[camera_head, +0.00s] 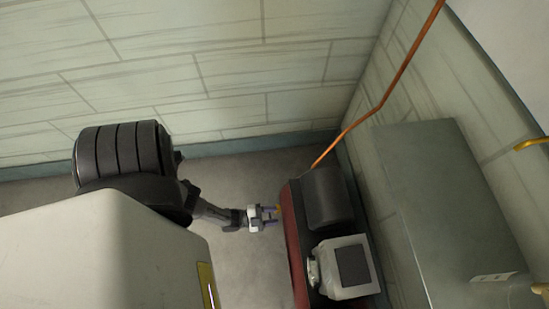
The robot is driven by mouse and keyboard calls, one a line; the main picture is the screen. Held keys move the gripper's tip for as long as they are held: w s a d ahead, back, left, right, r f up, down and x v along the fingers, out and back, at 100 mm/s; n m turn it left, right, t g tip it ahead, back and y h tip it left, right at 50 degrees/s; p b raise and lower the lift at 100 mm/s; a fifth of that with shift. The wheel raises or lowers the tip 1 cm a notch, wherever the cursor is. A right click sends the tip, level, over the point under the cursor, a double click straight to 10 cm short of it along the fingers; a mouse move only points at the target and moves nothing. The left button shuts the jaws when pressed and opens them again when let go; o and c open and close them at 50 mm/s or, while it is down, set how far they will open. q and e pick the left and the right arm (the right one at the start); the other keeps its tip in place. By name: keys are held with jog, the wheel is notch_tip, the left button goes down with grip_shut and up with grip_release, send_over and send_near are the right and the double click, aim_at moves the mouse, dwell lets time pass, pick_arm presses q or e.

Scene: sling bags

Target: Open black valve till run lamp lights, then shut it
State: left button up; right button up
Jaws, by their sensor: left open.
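My left gripper (272,216) is open at the end of my arm, its fingers pointing right at the near side of a red machine (291,234). A small yellowish part (279,209) shows by the fingertips; I cannot tell whether they touch it. The machine carries a dark cylinder (326,198) on top and a white box with a dark square face (343,266) in front. I cannot make out the black valve or the run lamp, lit or unlit. My right gripper is not in view.
A copper-coloured pipe (383,101) runs up the wall from behind the machine. A large grey cabinet (438,205) stands to the right of the machine. A yellow pipe (531,143) shows at the right edge. Bare floor (242,262) lies left of the machine.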

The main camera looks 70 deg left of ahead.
pick_arm(q)
jog(key=shift+w+d, duration=0.1)
jog(key=shift+w, duration=0.4)
grip_shut()
dwell(0.3)
